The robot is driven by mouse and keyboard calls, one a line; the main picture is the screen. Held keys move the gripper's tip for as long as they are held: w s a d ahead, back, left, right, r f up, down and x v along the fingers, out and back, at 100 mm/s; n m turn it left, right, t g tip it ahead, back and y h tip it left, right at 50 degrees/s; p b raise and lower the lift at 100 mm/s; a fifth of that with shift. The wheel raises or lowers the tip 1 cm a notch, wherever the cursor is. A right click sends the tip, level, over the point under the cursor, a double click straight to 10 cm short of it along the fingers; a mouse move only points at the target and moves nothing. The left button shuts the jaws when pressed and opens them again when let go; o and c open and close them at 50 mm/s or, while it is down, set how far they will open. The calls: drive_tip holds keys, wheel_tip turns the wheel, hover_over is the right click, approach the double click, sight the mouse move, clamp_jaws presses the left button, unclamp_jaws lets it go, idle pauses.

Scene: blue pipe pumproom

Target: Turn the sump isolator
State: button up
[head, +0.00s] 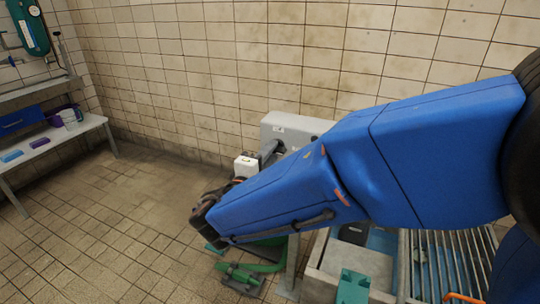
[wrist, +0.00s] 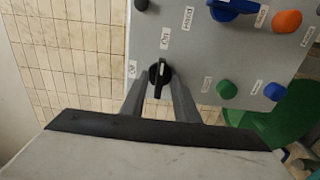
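In the wrist view a black rotary knob (wrist: 159,73) with a pale pointer line stands on a grey control panel (wrist: 190,60). A small label sits above it, too blurred to read surely, so I cannot confirm that it names the sump isolator. My gripper (wrist: 157,86) is open, with one grey finger on each side of the knob's lower part. I cannot tell whether either finger touches it. The pointer line runs roughly up and down in the picture.
Near the knob are a blue rotary handle (wrist: 234,8), an orange button (wrist: 287,21), a green button (wrist: 227,89) and a blue button (wrist: 275,91).

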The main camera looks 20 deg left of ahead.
clamp_jaws()
drive_tip(key=shift+n, duration=0.3)
drive_tip(key=n, duration=1.7)
drive_tip(key=shift+f, duration=0.1)
drive_tip(key=shift+n, duration=0.3)
idle(0.5)
